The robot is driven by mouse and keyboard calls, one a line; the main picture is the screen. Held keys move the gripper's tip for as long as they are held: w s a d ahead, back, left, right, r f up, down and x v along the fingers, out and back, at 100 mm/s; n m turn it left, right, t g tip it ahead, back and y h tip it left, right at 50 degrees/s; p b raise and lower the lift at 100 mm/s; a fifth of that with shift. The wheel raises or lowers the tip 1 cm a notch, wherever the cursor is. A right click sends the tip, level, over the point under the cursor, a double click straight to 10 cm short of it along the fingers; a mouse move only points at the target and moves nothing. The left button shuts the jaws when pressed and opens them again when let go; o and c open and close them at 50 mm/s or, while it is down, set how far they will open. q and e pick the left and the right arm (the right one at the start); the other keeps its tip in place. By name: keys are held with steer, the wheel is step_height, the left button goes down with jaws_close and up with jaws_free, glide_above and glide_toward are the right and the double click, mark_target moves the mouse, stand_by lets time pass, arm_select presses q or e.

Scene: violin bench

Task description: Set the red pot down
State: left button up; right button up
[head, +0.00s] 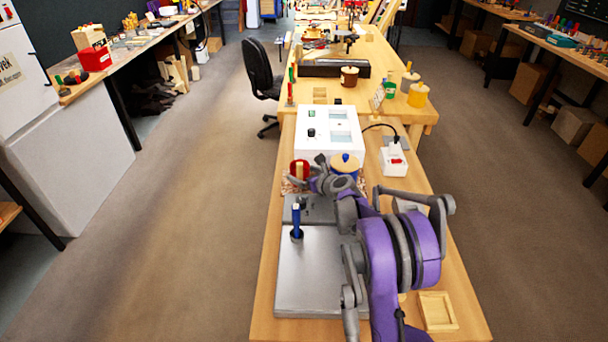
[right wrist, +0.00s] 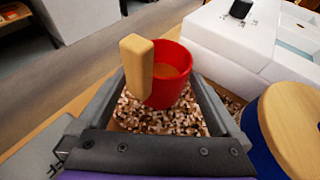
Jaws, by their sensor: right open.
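The red pot (head: 292,169) stands upright on a speckled brown-and-white mat (head: 288,187), in front of the white box. In the right wrist view the red pot (right wrist: 178,82) shows its open top, with a light wooden handle (right wrist: 137,68) on its near left side. The mat (right wrist: 155,121) lies under it. My right gripper (head: 307,178) is at the pot. In the right wrist view its two jaws (right wrist: 157,88) are spread wide, one on each side of the pot and handle, with a gap visible. My left gripper is out of view.
A blue pot with a wooden lid (head: 345,162) stands close to the right of the red pot. Behind is a white box (head: 330,133) with dials. A metal plate (head: 310,270) with an upright blue-handled tool (head: 296,221) lies in front. A white power strip (head: 393,161) is at right.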

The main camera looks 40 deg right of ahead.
steer(key=shift+r, duration=0.25)
steer(key=v, duration=1.2)
steer(key=shift+d+f, duration=0.1)
